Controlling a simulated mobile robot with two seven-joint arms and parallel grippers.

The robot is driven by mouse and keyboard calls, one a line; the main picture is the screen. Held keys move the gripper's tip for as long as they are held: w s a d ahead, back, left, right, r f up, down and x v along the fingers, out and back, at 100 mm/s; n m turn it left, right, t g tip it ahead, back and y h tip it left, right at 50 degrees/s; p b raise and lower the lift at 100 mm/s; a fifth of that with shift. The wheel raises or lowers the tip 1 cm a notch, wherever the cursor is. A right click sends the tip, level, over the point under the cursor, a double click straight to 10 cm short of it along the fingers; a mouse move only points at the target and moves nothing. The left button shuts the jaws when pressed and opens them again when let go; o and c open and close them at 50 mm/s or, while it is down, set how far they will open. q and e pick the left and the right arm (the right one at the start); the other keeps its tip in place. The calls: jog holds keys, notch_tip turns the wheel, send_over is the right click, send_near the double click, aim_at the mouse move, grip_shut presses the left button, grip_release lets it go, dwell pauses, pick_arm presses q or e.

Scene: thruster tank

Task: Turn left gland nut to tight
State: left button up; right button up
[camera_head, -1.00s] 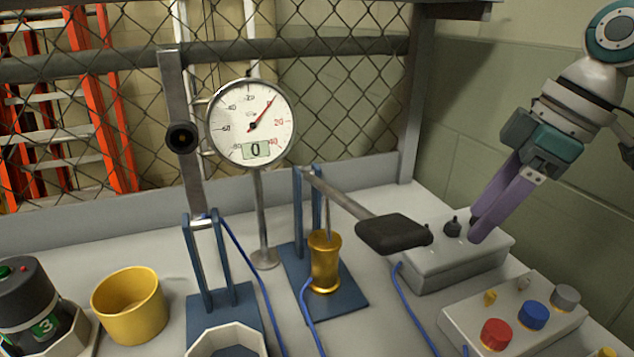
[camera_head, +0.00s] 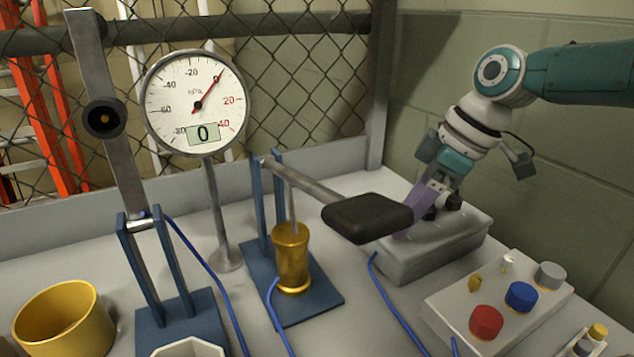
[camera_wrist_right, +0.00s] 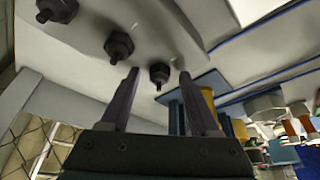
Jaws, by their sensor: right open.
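A grey box (camera_head: 440,252) at the right back of the bench carries black hexagonal gland nuts. In the head view I see the middle nut (camera_head: 430,211) and the right nut (camera_head: 454,201); the left one is hidden behind the dark lever handle and my finger. The right wrist view shows three nuts in a row; the one closest to the blue stand, the left gland nut (camera_wrist_right: 159,71), lies between and beyond my fingertips. My right gripper (camera_wrist_right: 160,84) is open with purple fingers; contact with the nut cannot be told. My left gripper is not in view.
The dark lever handle (camera_head: 368,217) of the brass pump (camera_head: 292,258) juts close to my right fingers. A control box (camera_head: 455,305) with coloured knobs stands in front. A round gauge (camera_head: 196,104) reads 0. Blue hoses and a yellow cup (camera_head: 62,325) lie further left.

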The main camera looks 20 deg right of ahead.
grip_shut()
dwell(0.5)
